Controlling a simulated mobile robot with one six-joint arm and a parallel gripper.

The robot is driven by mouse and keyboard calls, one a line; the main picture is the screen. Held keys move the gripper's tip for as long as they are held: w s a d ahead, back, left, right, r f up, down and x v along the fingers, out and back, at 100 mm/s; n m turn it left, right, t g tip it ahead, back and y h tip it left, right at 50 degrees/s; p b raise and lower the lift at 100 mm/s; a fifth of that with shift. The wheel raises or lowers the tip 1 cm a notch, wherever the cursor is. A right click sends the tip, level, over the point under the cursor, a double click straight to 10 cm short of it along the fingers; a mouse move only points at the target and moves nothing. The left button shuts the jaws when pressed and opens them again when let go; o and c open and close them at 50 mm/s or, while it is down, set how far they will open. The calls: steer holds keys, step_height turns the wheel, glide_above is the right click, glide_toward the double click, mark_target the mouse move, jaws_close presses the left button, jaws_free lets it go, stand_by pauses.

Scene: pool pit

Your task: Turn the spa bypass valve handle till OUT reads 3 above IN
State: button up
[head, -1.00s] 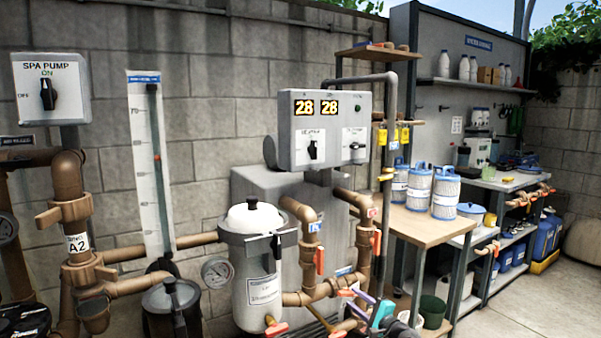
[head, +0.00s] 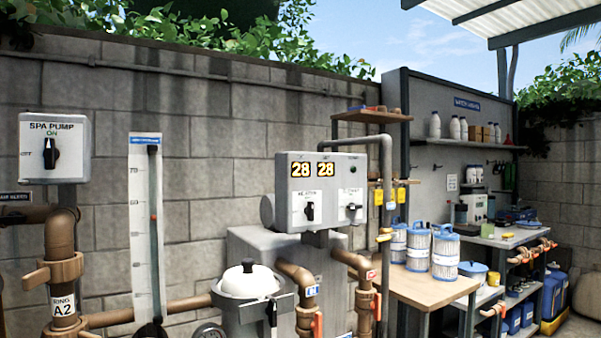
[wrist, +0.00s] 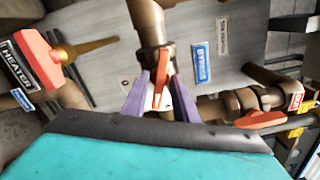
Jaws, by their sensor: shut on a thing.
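In the wrist view, my gripper (wrist: 160,98) has its purple fingers on both sides of the orange bypass valve handle (wrist: 159,88) and is shut on it. The handle lies roughly in line with the brown pipe above it. A blue BYPASS label (wrist: 201,63) is on the grey plate beside it. In the head view, the control box (head: 322,192) has a display reading 28 (head: 301,169) on the left and another reading 28 (head: 326,169) on the right. The words above them are too small to read. My gripper and the bypass handle are outside the head view.
An orange HEATER valve handle (wrist: 38,58) is at the wrist view's left, and another orange handle (wrist: 260,119) at right near the red OUT label (wrist: 295,102). Brown pipes surround my gripper closely. A white-lidded filter housing (head: 247,287) stands left of the pipes in the head view.

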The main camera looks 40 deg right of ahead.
steer(key=m+p, duration=0.4)
steer(key=shift+s+f+m, duration=0.1)
steer(key=shift+m, duration=0.3)
stand_by(0.6)
steer(key=o, duration=0.8)
steer(key=shift+c, duration=0.2)
steer(key=shift+s, duration=0.1)
